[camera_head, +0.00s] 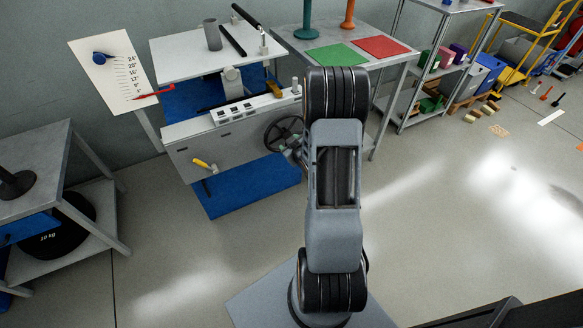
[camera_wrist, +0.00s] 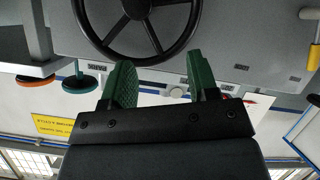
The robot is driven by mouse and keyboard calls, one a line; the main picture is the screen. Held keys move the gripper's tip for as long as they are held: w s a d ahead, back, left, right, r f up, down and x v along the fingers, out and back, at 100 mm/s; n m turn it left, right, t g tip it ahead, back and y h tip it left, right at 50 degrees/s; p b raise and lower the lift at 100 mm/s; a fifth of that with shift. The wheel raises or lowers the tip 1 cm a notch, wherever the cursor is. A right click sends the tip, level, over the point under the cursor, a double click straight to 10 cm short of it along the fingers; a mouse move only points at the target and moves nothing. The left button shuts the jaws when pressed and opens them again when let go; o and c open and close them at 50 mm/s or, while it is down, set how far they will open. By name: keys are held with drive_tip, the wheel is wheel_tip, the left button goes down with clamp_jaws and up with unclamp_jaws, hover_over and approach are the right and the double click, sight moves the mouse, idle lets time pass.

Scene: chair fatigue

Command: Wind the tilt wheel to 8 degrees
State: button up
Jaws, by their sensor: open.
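The dark spoked tilt wheel (camera_head: 283,133) is on the front of the grey machine (camera_head: 228,140). In the wrist view its rim and spokes (camera_wrist: 153,36) fill the top, just ahead of my gripper (camera_wrist: 160,82). The green fingers are apart with nothing between them, and I see no finger around the rim. In the head view my arm hides most of the gripper. A white scale board (camera_head: 113,72) with degree marks stands left of the machine. A red pointer (camera_head: 152,93) has its tip near the scale's lower end; the exact reading is too small to tell.
A yellow-handled lever (camera_head: 205,165) sticks out of the machine's front, left of the wheel; its yellow grip (camera_wrist: 313,58) also shows in the wrist view. A table with green (camera_head: 335,55) and red (camera_head: 381,47) mats stands behind my arm.

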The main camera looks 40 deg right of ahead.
drive_tip(key=s+d+f+t+b, duration=0.2)
drive_tip(key=s+f+t+b, duration=0.1)
drive_tip(key=f, duration=0.5)
drive_tip(key=s+d+f+t+b, duration=0.1)
drive_tip(key=s+f+t+b, duration=0.15)
drive_tip(key=f, duration=0.45)
drive_tip(key=shift+m+g, duration=0.25)
drive_tip(key=shift+m, duration=0.25)
drive_tip(key=w, duration=0.4)
drive_tip(key=w+d+b, duration=0.1)
drive_tip(key=w, duration=0.3)
drive_tip(key=w+d, duration=0.1)
drive_tip(key=w, duration=0.3)
drive_tip(key=shift+w+f+b, duration=0.15)
drive_tip(key=shift+w+b, duration=0.05)
drive_tip(key=shift+b, duration=0.2)
clamp_jaws()
